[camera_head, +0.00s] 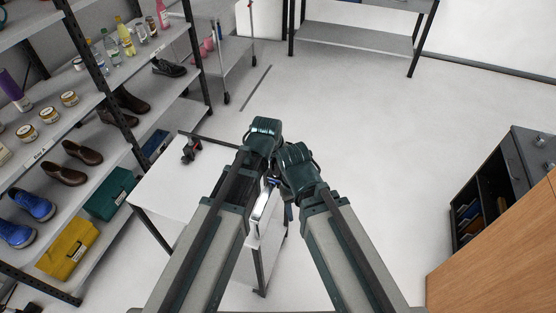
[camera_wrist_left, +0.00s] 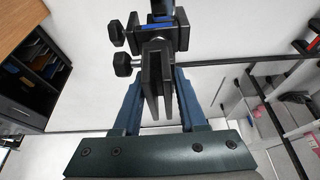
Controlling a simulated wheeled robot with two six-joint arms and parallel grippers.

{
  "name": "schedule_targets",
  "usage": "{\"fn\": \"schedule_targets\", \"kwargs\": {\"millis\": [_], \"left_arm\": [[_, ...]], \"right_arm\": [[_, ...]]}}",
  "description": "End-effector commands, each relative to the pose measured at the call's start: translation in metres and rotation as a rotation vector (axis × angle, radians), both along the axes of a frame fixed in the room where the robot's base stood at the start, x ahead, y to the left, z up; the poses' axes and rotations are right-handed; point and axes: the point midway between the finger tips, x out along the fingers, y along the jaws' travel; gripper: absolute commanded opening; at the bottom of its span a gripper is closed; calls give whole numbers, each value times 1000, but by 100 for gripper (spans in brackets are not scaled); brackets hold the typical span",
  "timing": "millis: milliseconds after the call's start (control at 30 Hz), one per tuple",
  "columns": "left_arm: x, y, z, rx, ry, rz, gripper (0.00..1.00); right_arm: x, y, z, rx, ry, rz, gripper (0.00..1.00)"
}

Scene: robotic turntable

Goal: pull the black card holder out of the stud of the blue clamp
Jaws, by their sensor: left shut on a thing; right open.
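In the left wrist view the black card holder (camera_wrist_left: 157,84) is a slotted, fork-like plate between the two blue fingers of my left gripper (camera_wrist_left: 160,76). The fingers are shut on it. Directly beyond it is the blue clamp (camera_wrist_left: 158,23), a mostly black block with a blue strip and a side knob. The holder still meets the clamp, with no clear gap between them. In the head view my left gripper (camera_head: 264,140) and my right gripper (camera_head: 286,186) are close together above the table edge. The right one is open; its fingertips are largely hidden, as are clamp and holder there.
A white table (camera_head: 165,195) stands under my arms, with a small black and red device (camera_head: 190,150) on its far left. A silver object (camera_head: 263,203) shows between my arms. Shelves (camera_head: 110,75) line the left; a dark cabinet (camera_head: 505,185) stands right. The floor between is free.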

Motion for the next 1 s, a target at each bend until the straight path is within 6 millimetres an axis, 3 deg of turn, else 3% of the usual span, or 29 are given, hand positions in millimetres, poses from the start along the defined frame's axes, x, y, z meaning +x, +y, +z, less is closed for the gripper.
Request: {"fn": "schedule_targets", "kwargs": {"millis": [1000], "left_arm": [[0,0,41,0,0,0,0]], "right_arm": [[0,0,41,0,0,0,50]]}}
